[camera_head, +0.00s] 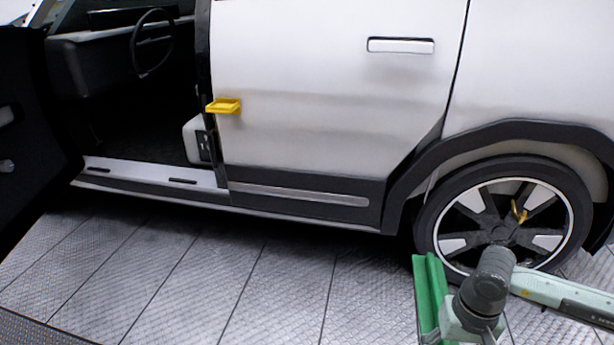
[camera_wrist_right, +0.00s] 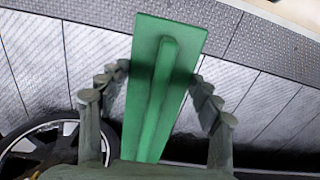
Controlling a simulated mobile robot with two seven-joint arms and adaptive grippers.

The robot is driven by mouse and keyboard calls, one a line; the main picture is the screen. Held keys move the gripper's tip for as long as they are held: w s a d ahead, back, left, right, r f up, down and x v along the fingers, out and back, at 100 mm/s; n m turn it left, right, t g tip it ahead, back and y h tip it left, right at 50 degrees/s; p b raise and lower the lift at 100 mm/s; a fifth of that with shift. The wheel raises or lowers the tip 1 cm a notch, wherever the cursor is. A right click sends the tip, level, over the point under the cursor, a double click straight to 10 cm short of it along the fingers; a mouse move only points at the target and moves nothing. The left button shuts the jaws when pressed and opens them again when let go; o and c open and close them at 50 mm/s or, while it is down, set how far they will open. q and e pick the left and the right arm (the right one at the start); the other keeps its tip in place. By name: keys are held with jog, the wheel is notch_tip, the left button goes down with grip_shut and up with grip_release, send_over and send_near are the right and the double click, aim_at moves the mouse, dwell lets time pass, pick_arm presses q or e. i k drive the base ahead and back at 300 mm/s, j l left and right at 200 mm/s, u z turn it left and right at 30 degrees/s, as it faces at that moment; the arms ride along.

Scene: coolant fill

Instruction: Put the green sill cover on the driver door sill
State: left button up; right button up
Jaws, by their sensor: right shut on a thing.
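The green sill cover (camera_head: 430,290) is at the lower right in the head view, in front of the rear wheel. In the right wrist view the long flat green cover (camera_wrist_right: 150,110) with a raised rib fills the middle. My right gripper (camera_wrist_right: 165,85) is shut on the cover, with a finger on each side. The driver door sill (camera_head: 150,172) is a pale strip with dark slots at the bottom of the open doorway, bare and far to the left of the cover. My left gripper is not in view.
The open driver door (camera_head: 30,130) stands at the far left. The closed rear door (camera_head: 320,90) and rear wheel (camera_head: 505,215) are to the right. A yellow piece (camera_head: 223,106) sits on the pillar edge beside the doorway. The tiled floor (camera_head: 200,270) along the car is clear.

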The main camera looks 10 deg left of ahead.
aim_at(160, 171)
jog(key=i+j+u, duration=0.15)
jog(key=j+u, duration=0.2)
jog(key=i+j+u, duration=0.3)
jog(key=j+u, duration=0.1)
jog(key=u, duration=0.25)
jog(key=i+j+u, duration=0.3)
jog(key=i, duration=0.3)
jog(key=i+j+u, duration=0.1)
jog(key=i+u, duration=0.2)
jog(key=i, duration=0.35)
